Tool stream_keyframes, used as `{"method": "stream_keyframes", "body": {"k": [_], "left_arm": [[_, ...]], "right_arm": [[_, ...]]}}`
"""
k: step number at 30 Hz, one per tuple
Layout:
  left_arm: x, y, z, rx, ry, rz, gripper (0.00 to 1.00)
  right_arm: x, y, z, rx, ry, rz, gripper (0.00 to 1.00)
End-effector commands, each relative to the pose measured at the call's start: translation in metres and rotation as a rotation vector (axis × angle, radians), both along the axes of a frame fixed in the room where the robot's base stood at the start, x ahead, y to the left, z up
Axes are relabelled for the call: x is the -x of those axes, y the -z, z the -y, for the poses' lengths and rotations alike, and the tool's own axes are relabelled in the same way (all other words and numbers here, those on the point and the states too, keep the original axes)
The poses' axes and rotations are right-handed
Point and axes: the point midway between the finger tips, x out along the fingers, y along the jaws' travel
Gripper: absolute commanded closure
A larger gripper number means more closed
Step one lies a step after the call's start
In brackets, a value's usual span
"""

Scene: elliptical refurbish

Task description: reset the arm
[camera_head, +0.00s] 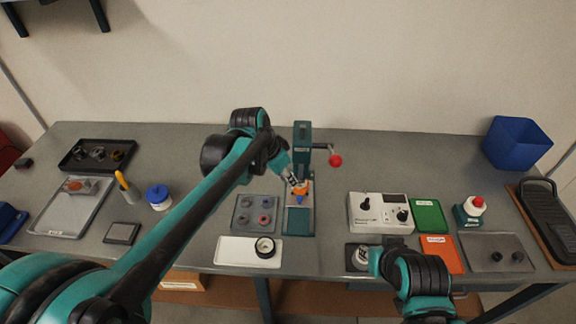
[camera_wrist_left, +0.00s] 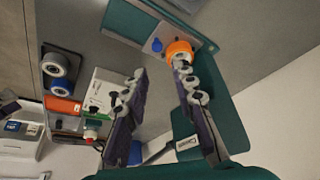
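My left arm reaches across the table from the left in the head view. Its gripper (camera_head: 293,181) is above the base of a teal press (camera_head: 302,137), close to an orange part (camera_head: 304,187) with a blue piece. In the left wrist view the two fingers of the left gripper (camera_wrist_left: 160,72) are spread with nothing between them. The orange part (camera_wrist_left: 178,50) is just beyond the tip of one finger; whether they touch is unclear. My right gripper (camera_head: 364,258) is low at the front edge, over a dark pad; its fingers are too small to read.
A red-knobbed lever (camera_head: 335,160) sticks out from the press. A grey tray of round parts (camera_head: 255,214) and a white tray with a ring (camera_head: 232,250) lie left of it. A control box (camera_head: 380,212), green mat (camera_head: 428,216) and orange mat (camera_head: 441,253) lie right.

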Motion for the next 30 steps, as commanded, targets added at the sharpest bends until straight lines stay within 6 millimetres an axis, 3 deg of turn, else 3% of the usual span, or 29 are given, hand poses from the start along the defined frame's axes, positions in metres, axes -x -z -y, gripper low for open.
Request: {"method": "stream_keyframes", "body": {"k": [6, 10, 16, 21, 25, 30], "left_arm": [[0.002, -0.001, -0.002, 0.0, -0.009, 0.001, 0.73], [0.021, -0.007, -0.018, -0.001, -0.08, 0.015, 0.73], [0.084, -0.013, -0.067, 0.012, -0.329, 0.071, 0.73], [0.14, 0.0, -0.105, 0.039, -0.55, 0.133, 0.73], [0.171, 0.015, -0.125, 0.063, -0.678, 0.176, 0.73], [0.19, 0.028, -0.137, 0.085, -0.765, 0.207, 0.73]], "right_arm": [[0.0, 0.0, 0.0, 0.0, 0.0, 0.0, 0.73], [0.0, 0.0, 0.0, 0.0, 0.0, 0.0, 0.73], [0.0, 0.0, 0.0, 0.0, 0.0, 0.0, 0.73], [0.0, 0.0, 0.0, 0.0, 0.0, 0.0, 0.73], [0.0, 0.0, 0.0, 0.0, 0.0, 0.0, 0.73], [0.0, 0.0, 0.0, 0.0, 0.0, 0.0, 0.73]]}}
